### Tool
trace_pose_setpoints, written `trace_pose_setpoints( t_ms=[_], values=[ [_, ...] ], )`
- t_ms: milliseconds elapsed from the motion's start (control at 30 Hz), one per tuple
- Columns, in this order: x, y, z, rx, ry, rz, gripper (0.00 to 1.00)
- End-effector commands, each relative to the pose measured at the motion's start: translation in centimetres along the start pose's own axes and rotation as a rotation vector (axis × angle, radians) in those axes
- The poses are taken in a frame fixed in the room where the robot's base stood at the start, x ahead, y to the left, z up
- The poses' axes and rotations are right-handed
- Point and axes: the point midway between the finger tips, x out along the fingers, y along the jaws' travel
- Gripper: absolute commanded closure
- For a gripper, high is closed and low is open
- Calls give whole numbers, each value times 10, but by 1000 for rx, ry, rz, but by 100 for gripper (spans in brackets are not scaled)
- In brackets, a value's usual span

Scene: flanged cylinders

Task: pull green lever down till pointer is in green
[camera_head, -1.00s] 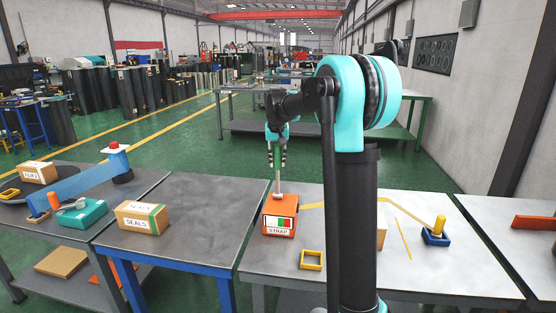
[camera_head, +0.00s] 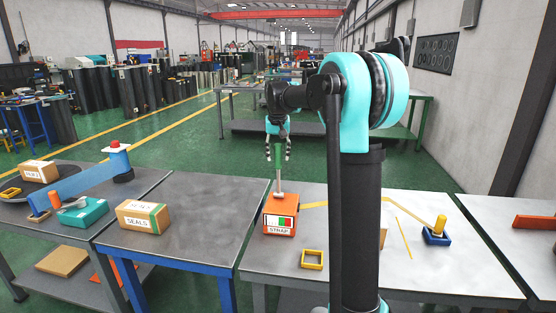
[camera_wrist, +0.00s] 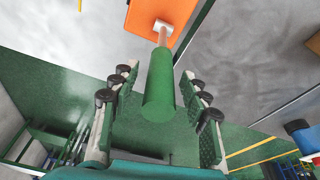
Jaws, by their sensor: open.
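The orange STRAP box (camera_head: 279,215) stands on the middle grey table. Its front has a small gauge panel (camera_head: 281,222) with white, red and green areas; the pointer is too small to make out. A thin metal lever rod (camera_head: 279,187) rises upright from the box top. In the wrist view its green handle (camera_wrist: 160,82) lies between my fingers, with gaps on both sides. My gripper (camera_head: 278,158) is open around the handle from above and not clamped on it. The orange box also shows at the top of the wrist view (camera_wrist: 150,12).
A yellow strap (camera_head: 315,205) runs right from the box, behind my column. A yellow square frame (camera_head: 312,260) lies in front. A SEALS carton (camera_head: 142,217) stands on the table to the left. A blue block with a yellow post (camera_head: 436,237) stands at right.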

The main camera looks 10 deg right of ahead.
Motion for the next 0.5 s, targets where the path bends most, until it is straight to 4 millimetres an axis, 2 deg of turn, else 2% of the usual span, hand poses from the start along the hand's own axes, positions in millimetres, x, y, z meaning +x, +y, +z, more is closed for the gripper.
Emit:
trace_pose_setpoints(
  t_ms=[100, 300, 500],
  values=[
    [-26, 0, 0, -1, 0, 0, 54],
    [-65, 0, 0, 0, 0, 0, 54],
    [-88, 0, 0, 0, 0, 0, 54]
  ],
)
